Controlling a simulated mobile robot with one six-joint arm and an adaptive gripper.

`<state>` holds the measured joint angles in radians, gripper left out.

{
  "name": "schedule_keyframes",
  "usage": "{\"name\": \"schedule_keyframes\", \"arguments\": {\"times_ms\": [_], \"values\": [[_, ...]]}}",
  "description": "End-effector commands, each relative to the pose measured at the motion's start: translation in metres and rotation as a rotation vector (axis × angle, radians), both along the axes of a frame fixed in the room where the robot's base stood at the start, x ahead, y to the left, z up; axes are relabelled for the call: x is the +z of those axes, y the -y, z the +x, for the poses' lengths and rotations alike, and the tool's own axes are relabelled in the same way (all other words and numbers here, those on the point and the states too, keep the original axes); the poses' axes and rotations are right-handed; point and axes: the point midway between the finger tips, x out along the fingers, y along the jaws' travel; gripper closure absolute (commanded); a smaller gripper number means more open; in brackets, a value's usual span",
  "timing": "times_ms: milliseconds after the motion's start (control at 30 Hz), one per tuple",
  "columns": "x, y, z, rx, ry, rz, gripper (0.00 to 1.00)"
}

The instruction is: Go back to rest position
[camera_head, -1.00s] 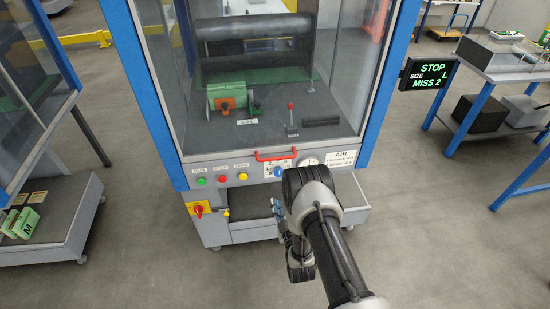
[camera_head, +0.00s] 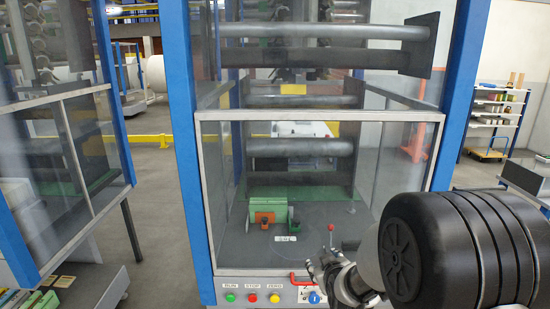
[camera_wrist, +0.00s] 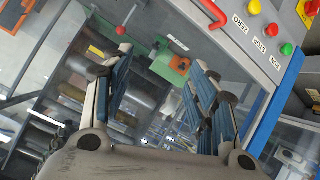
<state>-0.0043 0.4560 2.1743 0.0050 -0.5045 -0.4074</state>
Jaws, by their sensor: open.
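My gripper (camera_wrist: 161,82) shows in the wrist view with its two blue-padded fingers apart and nothing between them. In the head view my raised arm fills the lower right, and part of my gripper (camera_head: 342,278) shows beside it, in front of the machine's lower right panel. The glass-fronted stacker machine (camera_head: 203,180) with blue posts stands ahead. Behind its glass are a green and orange block (camera_head: 267,211) and a red-knobbed lever (camera_head: 331,228).
Green (camera_head: 230,297), yellow (camera_head: 275,298) and red (camera_head: 252,298) buttons line the front panel. A red handle (camera_head: 300,279) sticks out near my gripper. A second machine (camera_head: 60,98) stands at left. A shelf (camera_head: 497,112) and cart (camera_head: 485,153) stand far right.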

Motion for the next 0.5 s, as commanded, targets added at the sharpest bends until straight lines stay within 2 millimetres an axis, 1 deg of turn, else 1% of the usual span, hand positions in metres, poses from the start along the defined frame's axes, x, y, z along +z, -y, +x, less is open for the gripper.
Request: {"name": "schedule_keyframes", "arguments": {"times_ms": [33,67,100,167,200,267,300,367,400,467,500], "values": [[0.023,0.0,-0.014,-0.012,-0.024,0.019,0.47],[0.032,0.0,-0.024,-0.022,-0.046,0.032,0.47],[0.043,0.001,-0.038,-0.033,-0.077,0.049,0.47],[0.059,0.001,-0.061,-0.052,-0.123,0.073,0.47],[0.069,0.001,-0.078,-0.065,-0.153,0.09,0.47],[0.082,0.001,-0.105,-0.086,-0.199,0.112,0.47],[0.09,0.001,-0.124,-0.101,-0.229,0.127,0.47],[0.1,0.002,-0.153,-0.124,-0.275,0.148,0.47],[0.106,0.002,-0.173,-0.139,-0.304,0.161,0.47],[0.113,0.002,-0.205,-0.164,-0.351,0.181,0.47],[0.116,0.002,-0.227,-0.182,-0.38,0.195,0.47]]}}
